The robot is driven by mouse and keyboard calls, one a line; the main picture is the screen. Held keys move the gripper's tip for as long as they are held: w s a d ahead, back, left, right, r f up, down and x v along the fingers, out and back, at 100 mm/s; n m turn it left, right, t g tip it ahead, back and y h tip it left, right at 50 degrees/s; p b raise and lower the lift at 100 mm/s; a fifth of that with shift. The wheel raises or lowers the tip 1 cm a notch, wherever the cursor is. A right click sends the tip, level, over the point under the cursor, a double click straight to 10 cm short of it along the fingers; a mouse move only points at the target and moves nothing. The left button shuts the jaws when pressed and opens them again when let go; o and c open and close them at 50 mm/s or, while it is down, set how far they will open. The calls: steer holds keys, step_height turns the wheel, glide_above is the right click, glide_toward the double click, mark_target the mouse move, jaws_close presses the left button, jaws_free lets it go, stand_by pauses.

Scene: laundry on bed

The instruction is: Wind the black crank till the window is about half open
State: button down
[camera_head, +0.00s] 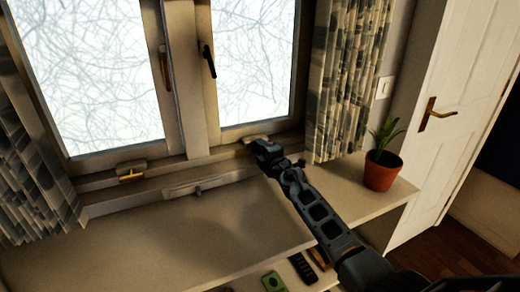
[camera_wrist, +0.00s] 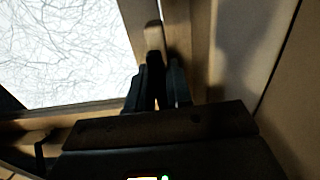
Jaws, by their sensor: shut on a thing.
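My gripper (camera_head: 266,150) is at the sill under the right window sash (camera_head: 252,65). In the wrist view my gripper (camera_wrist: 156,98) has its two fingers close around a dark upright piece, the black crank (camera_wrist: 155,73). A pale crank housing (camera_head: 256,139) shows just behind the gripper in the head view. The rest of the crank is hidden by my gripper. The right sash looks close to its frame, with no clear gap visible from this angle.
A brass-coloured crank (camera_head: 131,176) sits under the left sash. A black lever handle (camera_head: 209,61) is on the right sash. A patterned curtain (camera_head: 346,80) and a potted plant (camera_head: 382,170) stand right of my gripper. A green item (camera_head: 273,281) lies low in front.

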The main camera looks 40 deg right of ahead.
steer(key=shift+f+n, duration=0.3)
